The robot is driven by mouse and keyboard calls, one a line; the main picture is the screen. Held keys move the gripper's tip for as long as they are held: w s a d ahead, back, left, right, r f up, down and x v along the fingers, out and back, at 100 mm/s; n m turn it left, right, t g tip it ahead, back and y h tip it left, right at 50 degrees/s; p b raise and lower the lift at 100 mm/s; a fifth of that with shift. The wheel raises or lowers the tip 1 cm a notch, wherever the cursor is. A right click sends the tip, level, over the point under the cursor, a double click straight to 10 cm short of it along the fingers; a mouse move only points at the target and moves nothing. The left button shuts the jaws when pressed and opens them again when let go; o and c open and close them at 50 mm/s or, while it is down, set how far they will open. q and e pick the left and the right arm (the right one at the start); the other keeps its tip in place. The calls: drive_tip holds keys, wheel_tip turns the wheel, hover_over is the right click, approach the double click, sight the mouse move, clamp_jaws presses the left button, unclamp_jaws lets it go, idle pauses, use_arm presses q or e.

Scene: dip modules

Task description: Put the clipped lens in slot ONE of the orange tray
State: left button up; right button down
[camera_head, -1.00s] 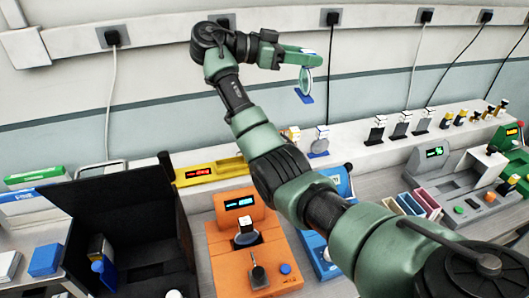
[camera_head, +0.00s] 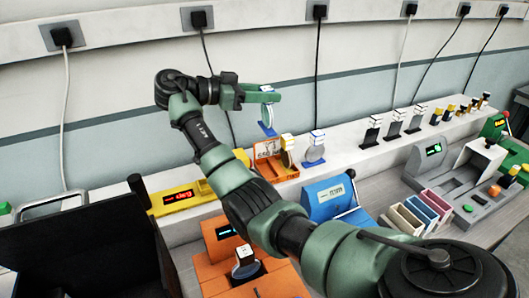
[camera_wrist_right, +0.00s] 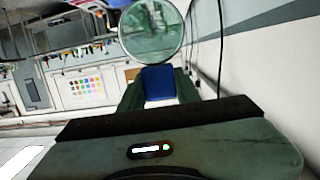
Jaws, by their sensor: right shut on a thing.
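My right gripper (camera_head: 268,93) is shut on the clipped lens (camera_head: 267,114), a round clear disc with a blue clip, held in the air above the back shelf. In the right wrist view the lens disc (camera_wrist_right: 152,31) stands beyond the blue clip (camera_wrist_right: 158,84), which sits at the gripper's fingers. A small open orange tray (camera_head: 267,150) stands on the shelf below the lens, apart from it. A dark-and-gold piece stands at its right side. Its slot labels are too small to read. My left gripper is out of view.
A lens on a blue clip (camera_head: 314,150) stands right of the tray, with several dark-clipped pieces (camera_head: 371,133) farther along the shelf. A yellow display unit (camera_head: 178,197) is at left. Orange (camera_head: 222,249) and blue (camera_head: 330,197) machines stand in front, partly behind my arm.

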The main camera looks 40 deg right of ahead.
wheel_tip(320, 180, down, 15)
drive_tip(key=p, duration=0.3)
drive_tip(key=shift+s, duration=0.15)
drive_tip(key=shift+f, duration=0.3)
drive_tip(key=shift+f, duration=0.1)
drive_tip(key=c, duration=1)
unclamp_jaws()
drive_tip(key=b+v, duration=0.5)
drive_tip(key=v, duration=0.6)
drive_tip(key=shift+a+r+b, duration=0.3)
drive_tip(key=shift+a+b, duration=0.05)
drive_tip(key=shift+a, duration=0.1)
